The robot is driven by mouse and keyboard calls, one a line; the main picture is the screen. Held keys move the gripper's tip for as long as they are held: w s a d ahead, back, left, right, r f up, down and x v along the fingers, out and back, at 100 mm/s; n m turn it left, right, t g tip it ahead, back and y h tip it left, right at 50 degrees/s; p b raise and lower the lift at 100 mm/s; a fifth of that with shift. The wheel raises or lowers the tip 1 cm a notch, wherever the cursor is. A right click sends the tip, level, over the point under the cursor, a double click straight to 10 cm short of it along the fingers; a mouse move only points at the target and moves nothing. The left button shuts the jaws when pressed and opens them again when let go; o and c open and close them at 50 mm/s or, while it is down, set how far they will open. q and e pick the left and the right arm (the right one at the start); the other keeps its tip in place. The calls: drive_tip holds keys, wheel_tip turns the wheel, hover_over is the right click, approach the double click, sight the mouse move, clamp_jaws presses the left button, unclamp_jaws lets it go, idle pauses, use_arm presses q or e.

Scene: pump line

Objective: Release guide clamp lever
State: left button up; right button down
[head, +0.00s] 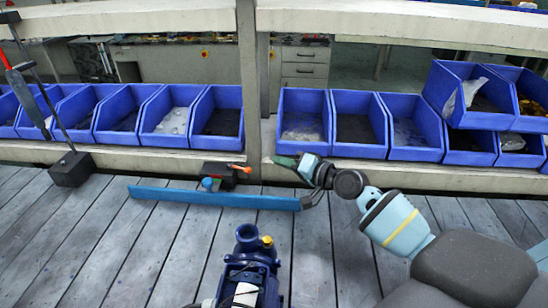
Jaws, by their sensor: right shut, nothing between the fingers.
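A long blue guide bar (215,197) lies across the grey plank table, its right end below my right gripper. Behind the bar is a dark clamp block (220,175) with an orange lever (243,169) at its right side. A small blue knob (207,184) stands in front of the block. My right gripper (286,161) comes in from the right. It is shut and empty, to the right of the orange lever and apart from it. Its fingers are small and hard to make out. My left gripper is not in view.
A dark blue pump (247,272) with a yellow cap stands at the bottom centre. Blue bins (304,115) line the shelf behind the table. A black block with a rod (70,169) stands at the left, a red tool hanging by it. The left planks are clear.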

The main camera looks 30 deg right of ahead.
drive_tip(key=shift+v, duration=2.5)
